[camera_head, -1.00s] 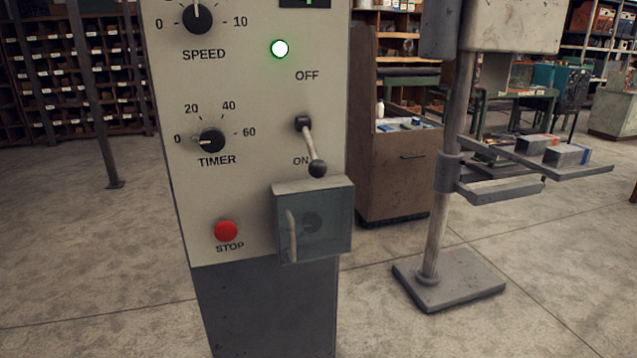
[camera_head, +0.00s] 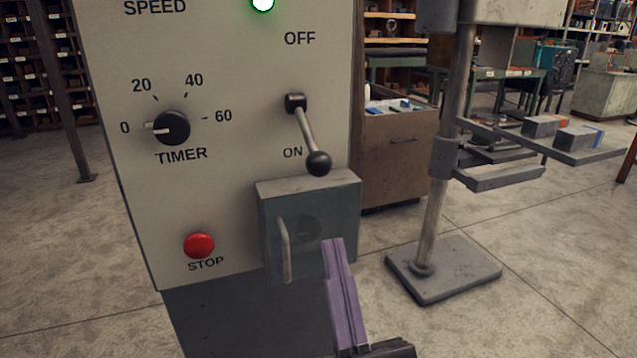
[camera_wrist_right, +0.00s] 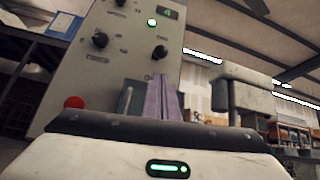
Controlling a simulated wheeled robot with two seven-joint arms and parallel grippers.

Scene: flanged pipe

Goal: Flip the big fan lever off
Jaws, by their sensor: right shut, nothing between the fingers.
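The fan lever (camera_head: 307,132) is on the control panel (camera_head: 235,60) in the head view. It has a dark ball knob (camera_head: 318,163) and hangs down at the ON label, with the OFF label above its pivot. In the right wrist view the lever (camera_wrist_right: 160,52) is small, above the fingers. My right gripper (camera_head: 333,243) has purple fingers, shut and empty. They stand in front of the lower right of the grey box, below the knob and apart from it. The fingers also show in the right wrist view (camera_wrist_right: 161,82). My left gripper is not in view.
A grey box with a handle (camera_head: 285,250) juts out just below the lever. A red STOP button (camera_head: 199,245) and a TIMER dial (camera_head: 171,127) are to the left. A green-ringed light (camera_head: 263,3) is lit. A stand (camera_head: 440,270) is to the right.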

